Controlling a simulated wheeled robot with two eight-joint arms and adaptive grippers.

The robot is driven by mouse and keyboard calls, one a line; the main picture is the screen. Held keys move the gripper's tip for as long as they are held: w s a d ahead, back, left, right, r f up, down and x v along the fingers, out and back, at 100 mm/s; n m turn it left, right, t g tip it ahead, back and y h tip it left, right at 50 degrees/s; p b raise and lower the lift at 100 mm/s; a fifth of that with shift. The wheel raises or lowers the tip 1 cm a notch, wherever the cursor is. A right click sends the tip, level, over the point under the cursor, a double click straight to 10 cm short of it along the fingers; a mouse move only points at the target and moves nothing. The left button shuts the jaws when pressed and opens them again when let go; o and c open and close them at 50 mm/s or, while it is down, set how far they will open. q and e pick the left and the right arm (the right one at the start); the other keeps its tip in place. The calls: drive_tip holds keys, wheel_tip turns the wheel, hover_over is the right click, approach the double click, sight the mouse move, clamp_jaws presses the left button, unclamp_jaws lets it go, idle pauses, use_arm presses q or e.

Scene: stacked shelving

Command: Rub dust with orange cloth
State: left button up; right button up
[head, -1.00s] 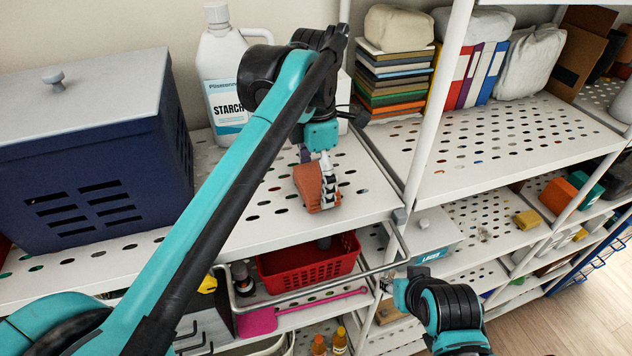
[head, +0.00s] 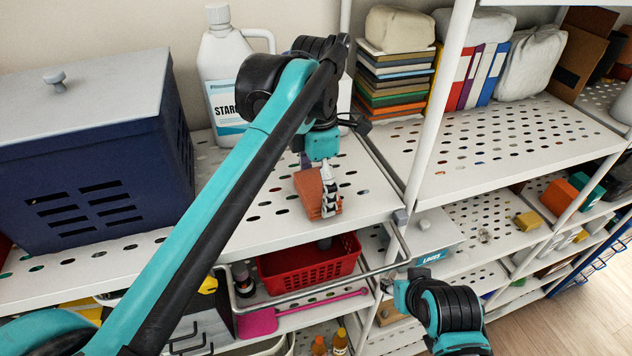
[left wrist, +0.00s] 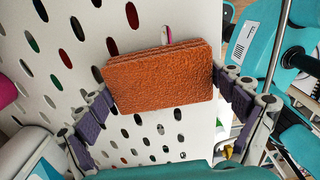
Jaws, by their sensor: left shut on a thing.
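The orange cloth (head: 309,193) is a folded, block-like orange-brown piece at the top shelf's front part. My left gripper (head: 328,195) is shut on it. In the left wrist view the orange cloth (left wrist: 160,76) sits between the two purple-padded fingers, above the perforated white shelf (left wrist: 60,60). I cannot tell whether it touches the shelf. I cannot make out dust for certain. My right gripper (head: 397,290) is low at the front of the shelving; its fingers are too small to judge.
A blue lidded box (head: 90,165) stands left on the shelf. A white starch jug (head: 222,75) stands behind my left arm. A white post (head: 432,110) rises right of the cloth. A red basket (head: 310,266) sits on the shelf below. The perforated shelf around the cloth is mostly clear.

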use_arm(q)
drive_tip(key=shift+s, duration=0.4)
